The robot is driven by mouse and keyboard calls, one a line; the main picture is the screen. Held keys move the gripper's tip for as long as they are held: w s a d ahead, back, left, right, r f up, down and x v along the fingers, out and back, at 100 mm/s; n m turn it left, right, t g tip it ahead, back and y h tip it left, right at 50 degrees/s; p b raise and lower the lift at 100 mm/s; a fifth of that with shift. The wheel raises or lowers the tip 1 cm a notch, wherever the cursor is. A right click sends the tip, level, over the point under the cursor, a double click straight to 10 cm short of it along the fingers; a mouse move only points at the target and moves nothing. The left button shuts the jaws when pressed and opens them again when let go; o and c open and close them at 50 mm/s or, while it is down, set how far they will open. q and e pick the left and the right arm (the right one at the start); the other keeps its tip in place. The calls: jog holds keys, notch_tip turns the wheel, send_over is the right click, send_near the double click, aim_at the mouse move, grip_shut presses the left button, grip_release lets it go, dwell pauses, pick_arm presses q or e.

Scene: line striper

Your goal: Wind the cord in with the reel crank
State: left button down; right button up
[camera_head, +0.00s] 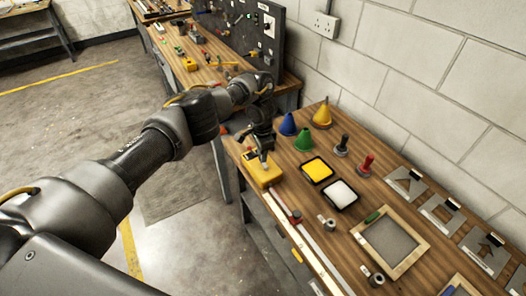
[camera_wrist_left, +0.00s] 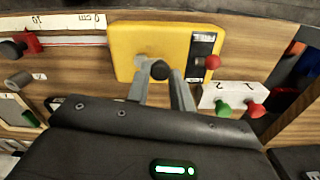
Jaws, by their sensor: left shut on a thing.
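The yellow reel box (camera_head: 263,176) sits at the left end of the near workbench. In the left wrist view the yellow reel box (camera_wrist_left: 125,50) fills the top middle, with a black crank knob (camera_wrist_left: 160,69) on its face. My left gripper (camera_head: 263,160) comes down over the box. In the left wrist view the fingers of my left gripper (camera_wrist_left: 160,82) are closed around the crank knob. A dark panel with a red ball lever (camera_wrist_left: 212,62) is on the box's right side. My right gripper is not in view.
A white rail with a scale (camera_head: 305,250) runs along the bench's front edge from the box. Yellow (camera_head: 317,170) and white (camera_head: 340,193) pads, cones (camera_head: 322,116) and stamps (camera_head: 366,165) stand nearby. A white block with green and red knobs (camera_wrist_left: 230,97) is beside the box.

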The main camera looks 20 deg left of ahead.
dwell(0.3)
pick_arm(q)
jog(key=c, duration=1.2)
grip_release()
notch_tip(320, 180, up, 6)
jog(key=shift+a+r+p, duration=0.1)
jog(key=shift+p, duration=1.1)
jog(key=shift+r+b, duration=0.3)
jog(key=shift+r, duration=2.05)
